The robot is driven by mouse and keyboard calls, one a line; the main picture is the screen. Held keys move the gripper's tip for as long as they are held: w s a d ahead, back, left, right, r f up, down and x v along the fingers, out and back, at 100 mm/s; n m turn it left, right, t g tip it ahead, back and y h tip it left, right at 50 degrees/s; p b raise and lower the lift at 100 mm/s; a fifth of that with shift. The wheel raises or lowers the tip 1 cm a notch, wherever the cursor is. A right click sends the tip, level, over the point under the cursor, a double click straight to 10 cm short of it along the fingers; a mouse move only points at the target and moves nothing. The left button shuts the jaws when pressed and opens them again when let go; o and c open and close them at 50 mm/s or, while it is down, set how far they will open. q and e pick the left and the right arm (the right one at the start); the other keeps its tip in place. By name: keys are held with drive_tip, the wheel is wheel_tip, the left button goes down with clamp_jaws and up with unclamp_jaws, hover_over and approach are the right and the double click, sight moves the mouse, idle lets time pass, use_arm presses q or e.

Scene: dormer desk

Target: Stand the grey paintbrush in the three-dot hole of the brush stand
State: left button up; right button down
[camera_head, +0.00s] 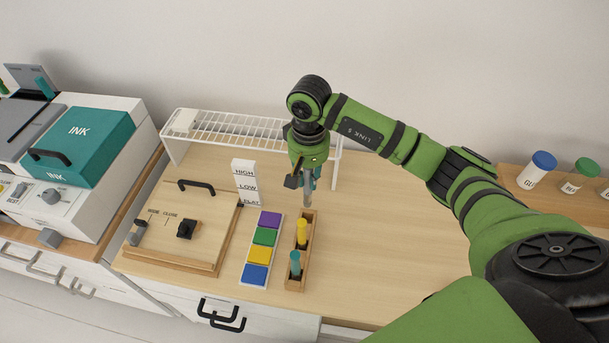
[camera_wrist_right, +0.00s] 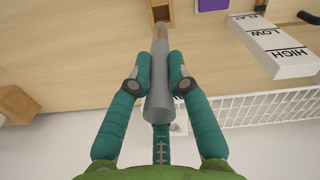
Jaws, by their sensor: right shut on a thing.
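The grey paintbrush (camera_wrist_right: 160,92) is held between the teal fingers of my right gripper (camera_wrist_right: 158,78). In the head view the grey paintbrush (camera_head: 308,192) hangs below my right gripper (camera_head: 305,176), over or just behind the far end of the brush stand. The wooden brush stand (camera_head: 295,286) is a narrow block. Part of the brush stand (camera_wrist_right: 162,4) shows at the top of the right wrist view, by the brush's far end. Dot marks are not readable. My left gripper is not in view.
A colour strip (camera_head: 257,254) lies left of the stand, with a wooden board (camera_head: 180,228) beyond it. A HIGH/LOW/FLAT block (camera_head: 245,181) and a white wire rack (camera_head: 222,128) stand behind. The desk right of the stand is clear. Lidded jars (camera_head: 537,170) stand far right.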

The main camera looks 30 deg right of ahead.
sight(307, 199)
drive_tip(key=shift+w, duration=0.3)
drive_tip(key=shift+s+d+f+b, duration=0.2)
drive_tip(key=shift+f+b, duration=0.1)
drive_tip(key=shift+f, duration=0.55)
drive_tip(key=shift+a+f+b, duration=0.15)
drive_tip(key=shift+f+b, duration=1.05)
drive_tip(key=shift+f, duration=0.8)
use_arm(q)
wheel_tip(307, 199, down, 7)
drive_tip(key=b, duration=0.4)
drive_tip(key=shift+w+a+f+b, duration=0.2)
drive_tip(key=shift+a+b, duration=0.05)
drive_tip(key=shift+b, duration=0.05)
use_arm(e)
wheel_tip(307, 199, down, 4)
drive_tip(key=shift+w+f, duration=0.1)
drive_tip(key=shift+f, duration=0.05)
drive_tip(key=c, duration=1.1)
unclamp_jaws()
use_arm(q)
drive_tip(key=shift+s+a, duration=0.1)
